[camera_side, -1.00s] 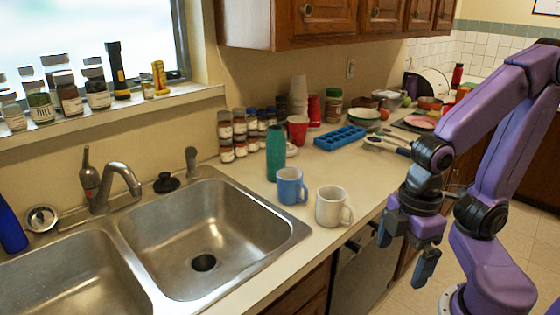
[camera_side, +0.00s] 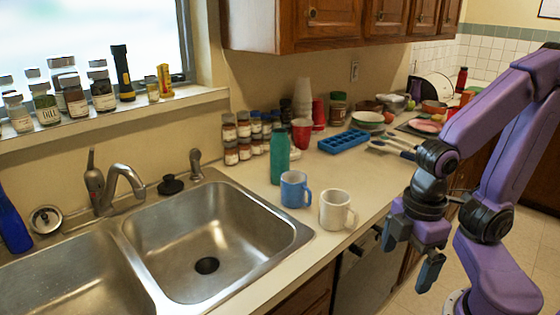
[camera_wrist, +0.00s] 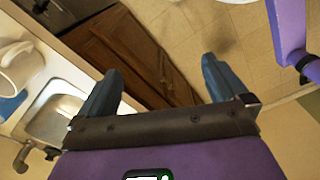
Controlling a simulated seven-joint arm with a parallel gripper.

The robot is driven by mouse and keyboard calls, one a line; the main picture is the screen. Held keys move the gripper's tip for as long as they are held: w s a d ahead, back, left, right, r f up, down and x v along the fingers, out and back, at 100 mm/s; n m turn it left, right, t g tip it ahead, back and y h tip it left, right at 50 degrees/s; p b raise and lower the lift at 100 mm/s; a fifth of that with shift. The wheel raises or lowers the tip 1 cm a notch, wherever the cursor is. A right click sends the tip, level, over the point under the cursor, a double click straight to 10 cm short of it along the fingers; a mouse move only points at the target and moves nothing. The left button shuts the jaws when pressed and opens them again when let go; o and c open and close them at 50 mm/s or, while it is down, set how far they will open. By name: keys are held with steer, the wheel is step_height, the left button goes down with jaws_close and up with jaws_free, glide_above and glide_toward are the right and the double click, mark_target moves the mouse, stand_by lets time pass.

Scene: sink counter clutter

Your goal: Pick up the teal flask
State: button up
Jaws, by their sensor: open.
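The teal flask (camera_side: 279,157) stands upright on the counter, right of the sink, in the side view. It stands just behind and left of a blue mug (camera_side: 294,189). My gripper (camera_side: 408,262) hangs open and empty off the counter's front edge, to the right of the flask and well apart from it. In the wrist view my gripper's two fingers (camera_wrist: 160,85) are spread, with cabinet doors and floor beyond them. The flask cannot be made out in the wrist view.
A white mug (camera_side: 336,209) stands between the flask and my gripper; it also shows in the wrist view (camera_wrist: 18,65). Spice jars (camera_side: 245,135) and a red cup (camera_side: 301,133) stand behind the flask. A blue ice tray (camera_side: 343,141) lies to its right. The sink (camera_side: 205,235) is at left.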

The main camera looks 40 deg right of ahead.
steer(key=shift+c, duration=0.3)
steer(key=w+a+r+n+t+h, duration=0.1)
steer(key=w+a+n+h, duration=0.1)
steer(key=w, duration=0.6)
steer(key=w+a+r+n+t+h, duration=0.1)
steer(key=w+a, duration=0.1)
steer(key=w, duration=0.6)
steer(key=n+t+h, duration=0.2)
steer(key=n+h, duration=0.4)
steer(key=h, duration=0.4)
glide_toward(276, 155)
steer(key=x, duration=0.8)
steer(key=shift+w+d+f, duration=0.1)
steer(key=shift+w+d, duration=0.05)
steer(key=shift+d, duration=0.05)
steer(key=shift+f+x, duration=0.15)
steer(key=shift+x, duration=1.2)
steer(key=shift+f+x, duration=0.15)
steer(key=shift+x, duration=1.2)
steer(key=shift+a, duration=0.15)
steer(key=c, duration=1.2)
